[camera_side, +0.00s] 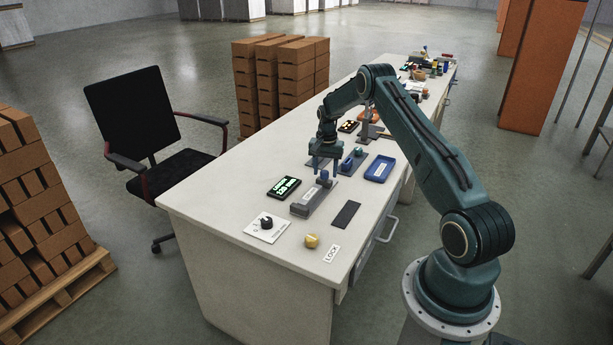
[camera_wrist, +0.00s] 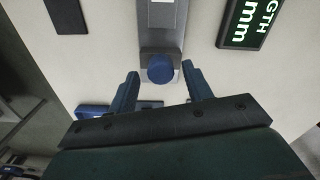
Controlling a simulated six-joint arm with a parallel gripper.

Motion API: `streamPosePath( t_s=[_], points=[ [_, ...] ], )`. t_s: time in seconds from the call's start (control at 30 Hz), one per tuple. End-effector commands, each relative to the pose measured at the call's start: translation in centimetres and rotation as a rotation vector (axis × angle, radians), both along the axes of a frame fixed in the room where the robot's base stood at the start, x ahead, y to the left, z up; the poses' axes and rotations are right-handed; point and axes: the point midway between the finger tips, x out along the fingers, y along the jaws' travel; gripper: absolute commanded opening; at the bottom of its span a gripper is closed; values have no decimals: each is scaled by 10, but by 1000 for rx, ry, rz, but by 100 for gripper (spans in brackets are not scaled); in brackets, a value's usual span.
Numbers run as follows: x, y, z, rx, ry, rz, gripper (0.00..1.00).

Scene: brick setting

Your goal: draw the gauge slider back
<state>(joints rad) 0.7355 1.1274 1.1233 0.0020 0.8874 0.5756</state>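The gauge is a grey block on a rail (camera_side: 306,205) on the white desk, with a pale label on it; part of it shows in the wrist view (camera_wrist: 163,18). Its slider has a round blue knob (camera_wrist: 160,68), at the end of the gauge nearest my gripper in the wrist view. My gripper (camera_side: 324,171) points down over that end. In the wrist view, my gripper (camera_wrist: 160,76) is open, with one finger on each side of the knob and gaps between. I cannot tell its exact height against the knob.
A blue tray (camera_side: 380,168) and a dark flat pad (camera_side: 346,214) lie right of the gauge. A dial on a white plate (camera_side: 267,226), a yellow piece (camera_side: 312,241) and a LOCK label (camera_side: 331,254) lie near the front. Another blue-topped fixture (camera_side: 351,160) stands close behind my gripper.

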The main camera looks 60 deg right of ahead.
Motion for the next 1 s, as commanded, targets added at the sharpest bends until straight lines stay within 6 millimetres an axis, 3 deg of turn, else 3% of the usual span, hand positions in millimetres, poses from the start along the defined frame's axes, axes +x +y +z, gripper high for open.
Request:
streamPosePath(
  t_s=[0.47, 0.67, 1.0],
  points=[
    [1, 1, 12, 1, -1, 3, 50],
    [1, 1, 36, 0, -1, 3, 50],
    [1, 1, 93, -1, -1, 1, 50]
  ],
)
